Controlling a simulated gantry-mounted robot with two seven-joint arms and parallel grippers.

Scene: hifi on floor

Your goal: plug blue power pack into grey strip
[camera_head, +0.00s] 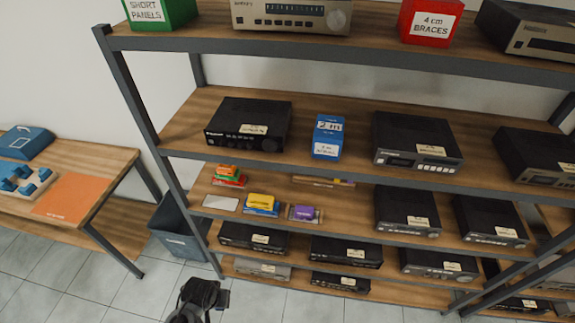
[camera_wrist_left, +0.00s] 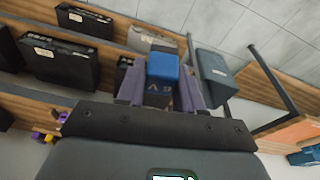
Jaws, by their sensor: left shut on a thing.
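A blue power pack (camera_wrist_left: 161,78) with pale lettering that looks like an upside-down "9 V" is between the two purple-grey fingers of my left gripper (camera_wrist_left: 160,84) in the left wrist view. The gripper is shut on it. In the head view my dark left gripper (camera_head: 203,296) is at the bottom, in front of the shelf foot and above the tiled floor. A small blue patch beside it may be the pack. I cannot pick out a grey strip for certain; a pale grey flat piece (camera_head: 220,203) lies on a lower shelf. My right gripper is not in view.
A shelf rack (camera_head: 330,165) holds several black hi-fi units and small coloured blocks. A dark grey bin (camera_head: 178,235) stands left of it. A wooden table (camera_head: 108,165) at left bears an orange mat (camera_head: 68,201) and blue things. The floor between is clear.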

